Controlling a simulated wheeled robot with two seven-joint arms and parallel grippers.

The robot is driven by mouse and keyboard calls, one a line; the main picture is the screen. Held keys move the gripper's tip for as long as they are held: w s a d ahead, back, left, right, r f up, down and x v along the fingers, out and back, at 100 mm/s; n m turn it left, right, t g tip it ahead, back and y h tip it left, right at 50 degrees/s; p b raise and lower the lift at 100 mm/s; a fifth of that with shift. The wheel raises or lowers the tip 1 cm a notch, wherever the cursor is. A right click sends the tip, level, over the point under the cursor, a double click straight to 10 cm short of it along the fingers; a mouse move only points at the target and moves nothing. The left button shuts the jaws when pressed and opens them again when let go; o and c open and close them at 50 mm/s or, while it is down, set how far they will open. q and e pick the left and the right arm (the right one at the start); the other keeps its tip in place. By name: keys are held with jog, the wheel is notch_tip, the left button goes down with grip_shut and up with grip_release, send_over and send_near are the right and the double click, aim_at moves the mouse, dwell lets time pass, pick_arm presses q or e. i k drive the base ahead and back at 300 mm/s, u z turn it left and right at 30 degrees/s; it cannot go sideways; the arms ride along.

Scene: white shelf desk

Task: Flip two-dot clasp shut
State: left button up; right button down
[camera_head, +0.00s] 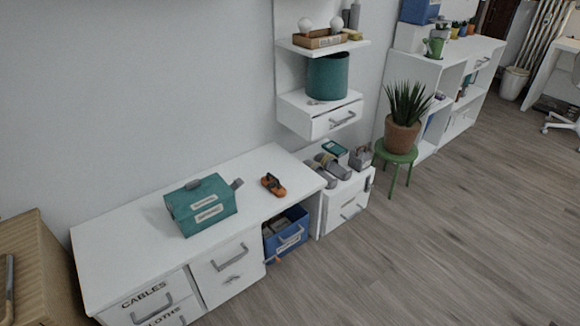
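Neither of my grippers is in view.
An orange and black sandal (273,185) lies right of the teal box. A blue bin (287,235) sits in the open compartment below. A wicker cabinet (35,270) stands at the left. A potted plant (403,135) stands on a green stool. Floor in front is clear.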

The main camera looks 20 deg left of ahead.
aim_at(238, 182)
jog(key=i, duration=0.95)
jog(key=u, duration=0.8)
jog(key=i, duration=0.55)
jog(key=u, duration=1.75)
jog(key=k, duration=1.1)
jog(key=z, duration=1.7)
jog(key=i, duration=0.5)
jog(key=z, duration=0.1)
